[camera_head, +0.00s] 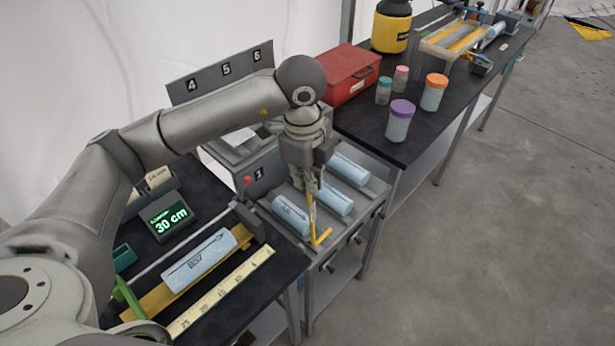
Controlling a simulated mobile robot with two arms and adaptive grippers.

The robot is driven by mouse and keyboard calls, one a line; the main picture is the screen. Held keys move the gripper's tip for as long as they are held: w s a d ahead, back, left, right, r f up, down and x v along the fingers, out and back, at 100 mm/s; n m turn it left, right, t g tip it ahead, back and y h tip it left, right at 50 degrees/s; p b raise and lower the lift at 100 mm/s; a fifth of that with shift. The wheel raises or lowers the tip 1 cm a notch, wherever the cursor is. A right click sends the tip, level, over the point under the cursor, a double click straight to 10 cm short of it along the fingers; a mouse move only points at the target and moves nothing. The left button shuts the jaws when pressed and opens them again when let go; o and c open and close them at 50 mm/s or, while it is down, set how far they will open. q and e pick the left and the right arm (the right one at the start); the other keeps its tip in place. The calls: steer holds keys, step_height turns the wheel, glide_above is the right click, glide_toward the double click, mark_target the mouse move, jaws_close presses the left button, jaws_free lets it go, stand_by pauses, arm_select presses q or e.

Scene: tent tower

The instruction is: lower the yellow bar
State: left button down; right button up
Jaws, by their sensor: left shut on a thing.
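The yellow bar (312,218) runs down from the fingers of my left gripper (311,186), with a short bent yellow foot at its lower end near the front edge of a grey metal tray (347,221). My left gripper points down over the tray and is shut on the yellow bar's upper part. Light-blue cylinders lie in the tray: one (290,214) to the left of the bar, one (337,201) to its right, and one (349,168) farther back. Whether the bar's foot touches the tray is hard to tell. My right gripper is not in view.
At left, a blue cylinder (200,262) marked B37 lies on a yellow rail beside a ruler (222,291) and a display (167,217) reading 30 cm. A red box (346,78) and several lidded jars stand on the dark bench behind.

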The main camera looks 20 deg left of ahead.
arm_select(q)
steer(key=w+d+f+g+y, duration=0.1)
steer(key=w+d+g, duration=0.2)
steer(key=w, duration=0.7)
steer(key=shift+w+d+g+y+b, duration=0.15)
steer(key=shift+d+g+y+b, duration=0.15)
steer(key=shift+g, duration=0.3)
steer(key=c, duration=1.7)
jaws_free()
steer(key=shift+o, duration=0.9)
steer(key=v, duration=1)
steer(key=shift+r, duration=0.4)
steer(key=shift+w+d+r, duration=0.1)
steer(key=shift+w+r, duration=0.1)
steer(key=shift+r, duration=0.4)
